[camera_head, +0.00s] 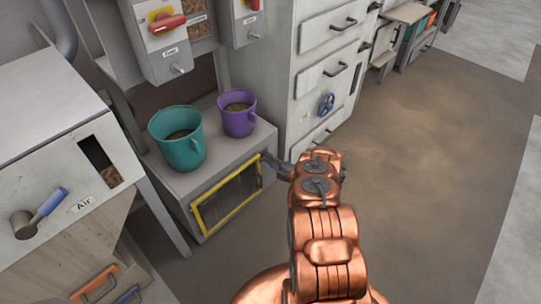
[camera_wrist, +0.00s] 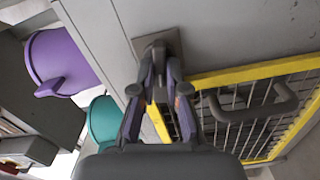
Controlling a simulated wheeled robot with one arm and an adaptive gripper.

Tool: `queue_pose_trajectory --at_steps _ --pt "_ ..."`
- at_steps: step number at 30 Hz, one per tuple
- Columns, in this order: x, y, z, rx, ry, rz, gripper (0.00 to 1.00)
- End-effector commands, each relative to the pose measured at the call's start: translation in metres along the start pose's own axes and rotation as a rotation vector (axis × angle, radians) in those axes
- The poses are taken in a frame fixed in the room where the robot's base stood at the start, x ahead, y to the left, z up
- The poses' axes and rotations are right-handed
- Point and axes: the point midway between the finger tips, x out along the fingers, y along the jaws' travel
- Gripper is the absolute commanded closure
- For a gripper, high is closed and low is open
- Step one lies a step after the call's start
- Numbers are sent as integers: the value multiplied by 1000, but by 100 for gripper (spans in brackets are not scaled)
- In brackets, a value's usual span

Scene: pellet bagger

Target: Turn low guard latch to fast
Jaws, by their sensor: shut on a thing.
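The low guard (camera_head: 229,198) is a yellow-framed mesh panel on the front of a low grey cabinet. It looks closed. In the wrist view, the guard's yellow frame (camera_wrist: 240,74) fills the right side, with a dark handle (camera_wrist: 255,108) over the mesh. The latch's grey square plate (camera_wrist: 153,43) sits on the cabinet beside the frame's corner. My gripper (camera_head: 272,162) reaches the guard's upper right corner. In the wrist view, my gripper (camera_wrist: 160,88) is shut on the latch just at that plate. Its fingers hide most of the latch's lever, so I cannot tell its exact angle.
A teal bucket (camera_head: 178,145) and a purple bucket (camera_head: 238,117) stand on the low cabinet (camera_head: 187,184). A tall drawer cabinet with a blue handwheel (camera_head: 326,104) stands behind. The machine with the air lever (camera_head: 48,207) is at left. Floor at right is clear.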

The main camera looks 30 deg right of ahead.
Motion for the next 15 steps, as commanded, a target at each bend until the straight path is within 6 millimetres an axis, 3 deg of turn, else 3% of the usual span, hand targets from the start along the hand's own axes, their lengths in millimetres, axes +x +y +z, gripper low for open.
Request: queue_pose_trajectory --at_steps 15 --pt "0 -2 1 -212 -1 -1 100"
